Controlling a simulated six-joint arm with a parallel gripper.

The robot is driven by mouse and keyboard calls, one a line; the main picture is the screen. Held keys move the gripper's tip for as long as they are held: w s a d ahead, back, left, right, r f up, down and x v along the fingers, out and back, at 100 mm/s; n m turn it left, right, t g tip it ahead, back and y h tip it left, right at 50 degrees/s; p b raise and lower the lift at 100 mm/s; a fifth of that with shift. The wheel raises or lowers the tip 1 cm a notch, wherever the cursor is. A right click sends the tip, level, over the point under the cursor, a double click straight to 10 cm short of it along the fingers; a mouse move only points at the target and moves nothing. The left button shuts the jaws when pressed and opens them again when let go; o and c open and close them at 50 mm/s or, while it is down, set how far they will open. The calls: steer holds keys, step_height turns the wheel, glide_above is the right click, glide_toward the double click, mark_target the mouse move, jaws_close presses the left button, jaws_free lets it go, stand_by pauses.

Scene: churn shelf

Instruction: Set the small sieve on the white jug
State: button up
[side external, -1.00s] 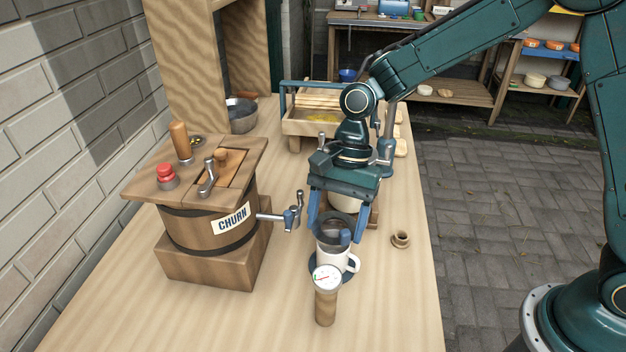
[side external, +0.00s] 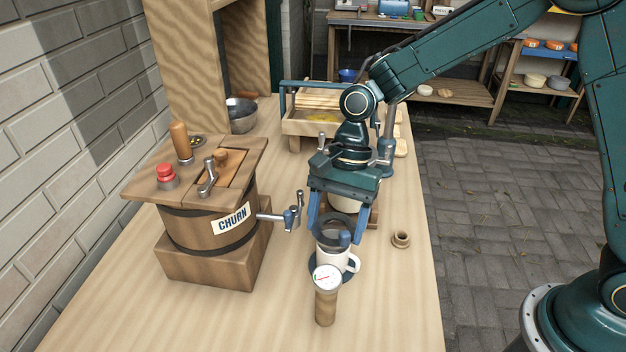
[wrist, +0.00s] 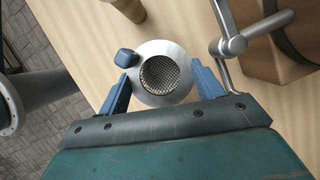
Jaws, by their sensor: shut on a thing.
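The small sieve (side external: 330,232) is a dark grey cup shape with a blue grip. It shows from above in the wrist view with a pale metal rim and round mesh (wrist: 160,75). My gripper (side external: 337,230) is shut on the sieve, with a blue finger on either side of it. The white jug (side external: 331,262) stands upright on a dark round mat (side external: 314,273), its handle to the right. The sieve is directly over the jug's mouth. I cannot tell whether it rests on the rim or hangs just above. The jug is hidden in the wrist view.
A small wooden ring (side external: 401,240) lies at right.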

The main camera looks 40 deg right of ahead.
steer(key=shift+f, duration=1.35)
stand_by(0.4)
steer(key=shift+r, duration=0.1)
stand_by(0.5)
steer(key=o, duration=1.1)
steer(key=shift+c, duration=0.2)
steer(key=c, duration=0.4)
steer(key=shift+v, duration=3.65)
steer(key=shift+d+r, duration=0.1)
steer(key=shift+r, duration=0.2)
